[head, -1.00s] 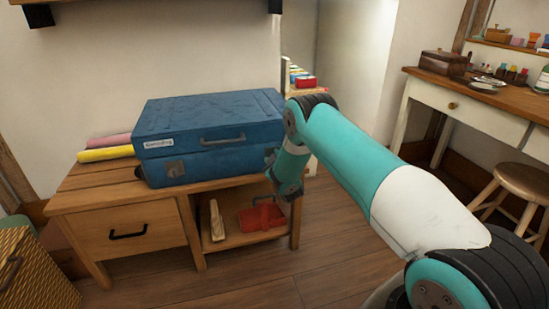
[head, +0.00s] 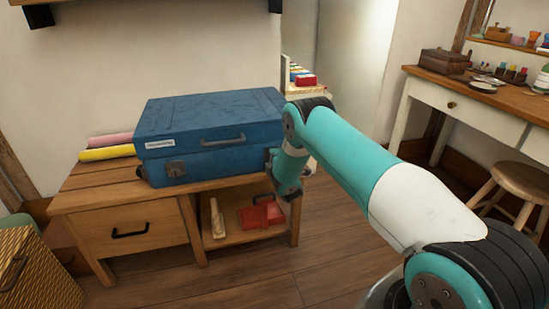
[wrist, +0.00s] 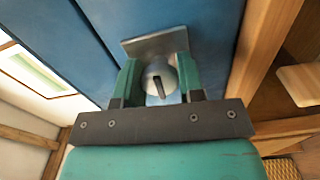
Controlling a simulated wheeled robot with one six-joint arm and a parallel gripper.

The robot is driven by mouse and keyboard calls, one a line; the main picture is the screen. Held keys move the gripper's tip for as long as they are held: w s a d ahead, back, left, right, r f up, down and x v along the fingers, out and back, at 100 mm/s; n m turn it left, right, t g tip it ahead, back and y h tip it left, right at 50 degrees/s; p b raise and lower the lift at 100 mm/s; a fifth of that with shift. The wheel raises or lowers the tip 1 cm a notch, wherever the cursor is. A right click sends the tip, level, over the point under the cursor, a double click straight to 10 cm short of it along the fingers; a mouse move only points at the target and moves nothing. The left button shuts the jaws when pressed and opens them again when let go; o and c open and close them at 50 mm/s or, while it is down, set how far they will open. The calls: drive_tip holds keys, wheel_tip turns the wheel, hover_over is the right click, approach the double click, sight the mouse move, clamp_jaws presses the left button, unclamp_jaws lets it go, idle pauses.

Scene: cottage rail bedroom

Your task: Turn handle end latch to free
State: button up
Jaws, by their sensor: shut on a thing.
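In the wrist view, another latch with a grey plate (wrist: 155,44) and a round slotted metal knob (wrist: 160,82) sits on the blue case wall (wrist: 50,40). My gripper (wrist: 158,72) has its green fingers on either side of this knob and is shut on it. The knob's slot points nearly up and down in that view. In the head view my arm hides this latch and most of the gripper at the case's right end.
The bench (head: 90,195) has a drawer and an open shelf holding a red item (head: 262,214). Yellow and pink rolls (head: 105,153) lie left of the case. A white desk (head: 470,105) and a stool (head: 520,180) stand at right. Open floor lies in front.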

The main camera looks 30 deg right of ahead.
drive_tip(key=shift+n, duration=0.5)
drive_tip(key=o, duration=0.9)
drive_tip(key=shift+o, duration=0.2)
drive_tip(key=b+v, duration=1.7)
drive_tip(key=b, duration=0.9)
drive_tip(key=shift+s, duration=0.2)
